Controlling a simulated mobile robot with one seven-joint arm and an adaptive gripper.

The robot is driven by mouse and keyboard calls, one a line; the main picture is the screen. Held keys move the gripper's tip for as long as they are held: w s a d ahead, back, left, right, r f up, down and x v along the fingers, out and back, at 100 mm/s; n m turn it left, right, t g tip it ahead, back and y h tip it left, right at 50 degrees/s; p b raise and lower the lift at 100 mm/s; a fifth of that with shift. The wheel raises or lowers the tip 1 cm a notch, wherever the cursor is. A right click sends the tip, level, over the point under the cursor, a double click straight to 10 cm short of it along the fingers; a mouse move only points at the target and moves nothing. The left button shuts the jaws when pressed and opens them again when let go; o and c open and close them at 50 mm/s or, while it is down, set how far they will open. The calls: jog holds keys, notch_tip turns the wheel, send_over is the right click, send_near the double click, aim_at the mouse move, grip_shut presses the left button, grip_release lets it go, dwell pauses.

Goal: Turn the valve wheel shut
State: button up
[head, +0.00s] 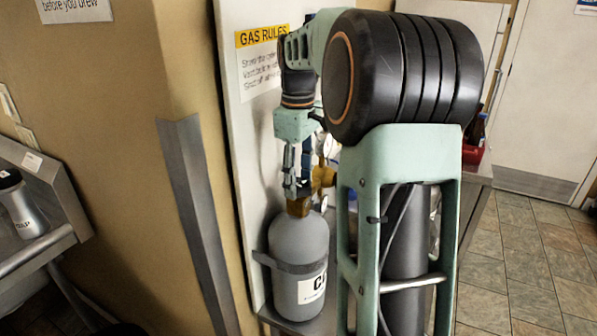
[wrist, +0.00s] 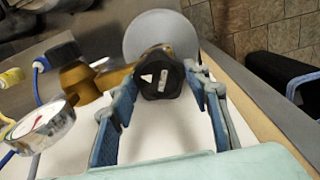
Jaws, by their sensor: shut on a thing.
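The valve wheel (wrist: 160,76) is a black lobed knob with a white arrow mark and a small label, seen in the wrist view. My gripper (wrist: 159,85) has one blue-padded finger on each side of it and is shut on it. In the head view my gripper (head: 298,182) points down at the top of the grey gas cylinder (head: 299,243). There its fingers hide the wheel. The brass valve body (head: 298,207) shows just below the fingertips. I cannot tell how far the wheel is turned.
A brass regulator (wrist: 82,84) with a round gauge (wrist: 40,126) and a blue hose sits beside the valve. A strap (head: 290,265) holds the cylinder against a white panel (head: 233,120) with a gas rules sign (head: 262,60). Tiled floor (head: 530,260) is clear at right.

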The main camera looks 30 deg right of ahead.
aim_at(298, 183)
jog(key=m+p, duration=0.3)
jog(key=m, duration=0.3)
jog(key=shift+r, duration=0.15)
jog(key=m+p, duration=0.2)
jog(key=m, duration=0.3)
jog(key=shift+m, duration=0.4)
jog(key=o, duration=1.2)
jog(key=shift+c, duration=0.2)
notch_tip(298, 183, up, 12)
